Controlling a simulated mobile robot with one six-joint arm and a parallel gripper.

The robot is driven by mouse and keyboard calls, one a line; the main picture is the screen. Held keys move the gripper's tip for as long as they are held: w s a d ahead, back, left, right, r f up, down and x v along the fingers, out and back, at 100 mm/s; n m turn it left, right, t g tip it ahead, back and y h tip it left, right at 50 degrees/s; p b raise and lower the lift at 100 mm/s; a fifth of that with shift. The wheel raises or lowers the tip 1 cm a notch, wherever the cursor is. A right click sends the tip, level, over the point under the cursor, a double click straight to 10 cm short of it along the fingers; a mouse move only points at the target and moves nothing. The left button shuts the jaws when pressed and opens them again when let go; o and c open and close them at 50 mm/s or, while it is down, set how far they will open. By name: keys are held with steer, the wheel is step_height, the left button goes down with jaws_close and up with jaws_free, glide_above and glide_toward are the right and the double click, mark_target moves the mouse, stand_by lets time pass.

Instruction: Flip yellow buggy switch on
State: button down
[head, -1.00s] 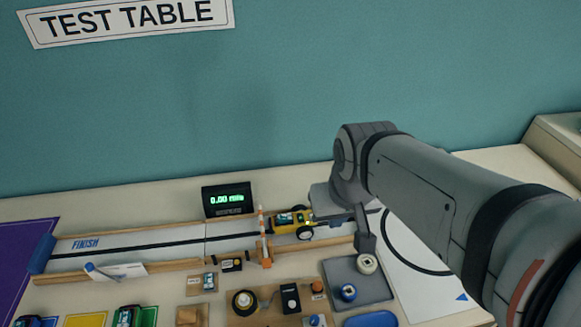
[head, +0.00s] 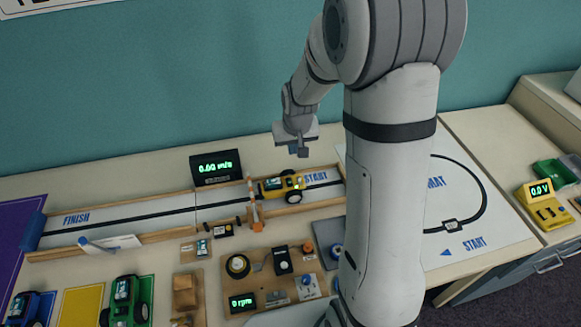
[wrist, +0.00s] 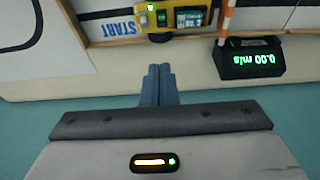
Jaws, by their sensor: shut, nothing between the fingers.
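The yellow buggy (head: 281,188) with black wheels stands on the white test track (head: 160,220) by the START marking, just right of an orange-and-white post. In the wrist view the buggy (wrist: 177,31) is at the top edge, partly cut off, with a glowing green spot and small green parts on top. I cannot tell its switch or the switch position for sure. My gripper (head: 301,153) is above the wall side of the track, just behind the buggy and apart from it. In the wrist view its fingers (wrist: 159,69) are together and empty, pointing toward the buggy.
A black speed display (head: 217,167) reading 0.00 m/s stands behind the track. The orange-and-white post (head: 254,205) stands close to the buggy. The wall is close behind my gripper.

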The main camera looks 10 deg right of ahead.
steer(key=shift+w+f, duration=0.15)
steer(key=p, duration=0.3)
glide_toward(290, 178)
steer(key=x, duration=0.2)
steer(key=w+x, duration=0.1)
steer(key=x, duration=0.2)
steer(key=shift+w, duration=0.1)
steer(key=shift+f, duration=0.75)
steer(key=shift+w, duration=0.1)
